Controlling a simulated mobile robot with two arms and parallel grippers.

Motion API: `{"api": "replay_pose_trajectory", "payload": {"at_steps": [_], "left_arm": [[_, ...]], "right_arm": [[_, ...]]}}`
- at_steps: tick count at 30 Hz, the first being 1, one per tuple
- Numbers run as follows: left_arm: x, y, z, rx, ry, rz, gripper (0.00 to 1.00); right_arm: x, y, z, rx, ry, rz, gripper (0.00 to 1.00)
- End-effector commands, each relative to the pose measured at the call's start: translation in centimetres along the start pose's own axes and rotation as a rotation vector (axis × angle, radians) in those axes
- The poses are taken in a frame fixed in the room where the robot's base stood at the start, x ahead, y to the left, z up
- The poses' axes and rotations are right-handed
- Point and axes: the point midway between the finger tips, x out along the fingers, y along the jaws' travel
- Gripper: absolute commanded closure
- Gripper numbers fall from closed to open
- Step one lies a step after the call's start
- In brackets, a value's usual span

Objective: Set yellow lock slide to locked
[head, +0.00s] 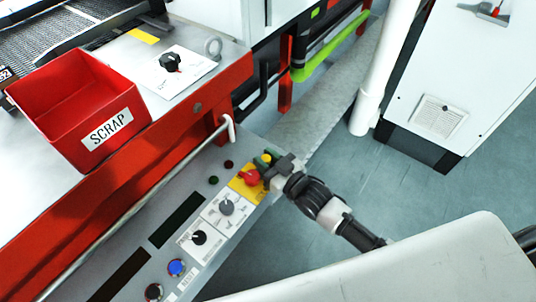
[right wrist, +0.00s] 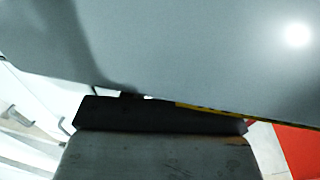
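My right gripper (head: 270,163) is at the upper right end of the grey control panel (head: 206,263). A small yellow part (head: 266,157), possibly the lock slide, shows right at its fingertips beside a dark green piece; its position and any contact are unclear. In the right wrist view, a dark finger block (right wrist: 150,115) lies close against a plain grey surface, with a thin yellow edge (right wrist: 205,108) along it. The finger gap is hidden. My left gripper is not in view.
A red emergency button (head: 251,177) on a yellow plate sits just left of my right gripper. Dials, a blue button (head: 177,267) and a black button line the panel. A red SCRAP bin (head: 75,110) stands upper left. Floor (head: 430,200) is open at right.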

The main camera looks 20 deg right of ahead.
Motion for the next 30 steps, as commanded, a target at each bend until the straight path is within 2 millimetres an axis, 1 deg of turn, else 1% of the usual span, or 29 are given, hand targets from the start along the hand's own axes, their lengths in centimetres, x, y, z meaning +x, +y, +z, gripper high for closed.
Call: {"api": "replay_pose_trajectory", "payload": {"at_steps": [1, 4, 5, 26, 30], "left_arm": [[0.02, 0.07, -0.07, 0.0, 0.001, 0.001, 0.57], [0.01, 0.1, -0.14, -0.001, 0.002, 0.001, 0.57], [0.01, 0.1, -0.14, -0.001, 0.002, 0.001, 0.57], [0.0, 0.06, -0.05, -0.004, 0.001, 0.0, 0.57], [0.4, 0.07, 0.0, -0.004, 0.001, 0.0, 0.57]], "right_arm": [[-0.06, -0.34, 0.17, 0.004, -0.002, -0.005, 0.64], [-0.05, -0.3, 0.16, 0.004, -0.002, -0.004, 0.48], [-0.05, -0.29, 0.15, 0.004, -0.002, -0.004, 0.48], [-0.01, -0.4, 0.09, 0.006, 0.0, -0.006, 0.48], [0.09, 0.2, 0.25, 0.004, 0.0, -0.006, 0.48]]}}
